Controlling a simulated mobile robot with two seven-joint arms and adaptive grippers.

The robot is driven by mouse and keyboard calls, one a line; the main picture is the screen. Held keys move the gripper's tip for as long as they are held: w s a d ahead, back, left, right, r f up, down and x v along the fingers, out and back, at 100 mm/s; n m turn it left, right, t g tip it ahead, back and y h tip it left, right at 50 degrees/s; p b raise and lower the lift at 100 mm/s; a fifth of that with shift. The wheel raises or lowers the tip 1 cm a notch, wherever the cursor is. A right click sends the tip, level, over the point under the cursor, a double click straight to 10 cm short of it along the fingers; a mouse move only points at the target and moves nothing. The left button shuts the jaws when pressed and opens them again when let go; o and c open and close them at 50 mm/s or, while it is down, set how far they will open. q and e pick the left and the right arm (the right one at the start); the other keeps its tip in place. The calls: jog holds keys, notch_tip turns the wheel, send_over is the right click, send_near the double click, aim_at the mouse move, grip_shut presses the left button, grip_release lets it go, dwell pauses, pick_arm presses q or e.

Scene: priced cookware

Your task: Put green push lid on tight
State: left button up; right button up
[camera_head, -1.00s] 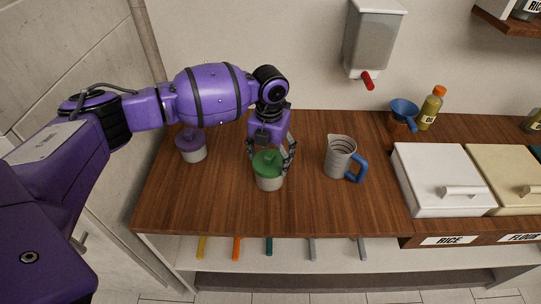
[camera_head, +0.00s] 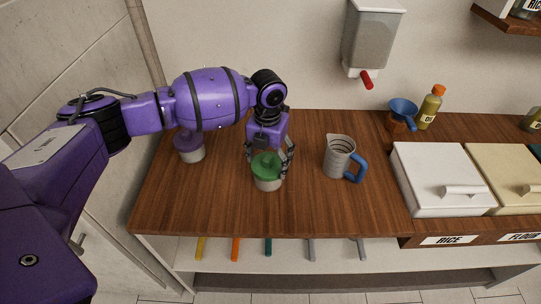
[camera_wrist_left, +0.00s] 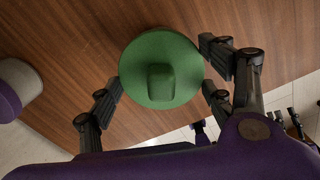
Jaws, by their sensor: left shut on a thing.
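The green push lid (camera_head: 267,164) has a raised knob and sits on top of a short grey round container (camera_head: 268,184) on the wooden counter. Whether it is pressed fully down cannot be told. In the left wrist view the lid (camera_wrist_left: 160,70) is seen from above as a green disc that hides the container. My left gripper (camera_head: 269,157) points down over it, with its dark fingers on either side of the lid, shut on it. The fingers also show in the left wrist view (camera_wrist_left: 160,80). My right gripper is not in view.
A purple-lidded container (camera_head: 190,147) stands to the left, under my left arm. A metal jug with a blue handle (camera_head: 341,158) stands close on the right. White (camera_head: 440,180) and cream bins are further right. The counter in front of the grey container is clear.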

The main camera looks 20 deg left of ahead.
aim_at(268, 157)
pick_arm(q)
jog(key=shift+f, duration=0.1)
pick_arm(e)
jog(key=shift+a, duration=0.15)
pick_arm(q)
jog(key=o, duration=1.1)
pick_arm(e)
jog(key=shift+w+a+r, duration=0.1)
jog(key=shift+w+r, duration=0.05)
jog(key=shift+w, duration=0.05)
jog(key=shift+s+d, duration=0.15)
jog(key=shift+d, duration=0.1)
pick_arm(q)
jog(key=shift+r, duration=0.35)
jog(key=shift+r+p, duration=0.55)
jog(key=shift+r, duration=0.65)
jog(key=shift+r+p, duration=0.45)
jog(key=shift+r, duration=1.65)
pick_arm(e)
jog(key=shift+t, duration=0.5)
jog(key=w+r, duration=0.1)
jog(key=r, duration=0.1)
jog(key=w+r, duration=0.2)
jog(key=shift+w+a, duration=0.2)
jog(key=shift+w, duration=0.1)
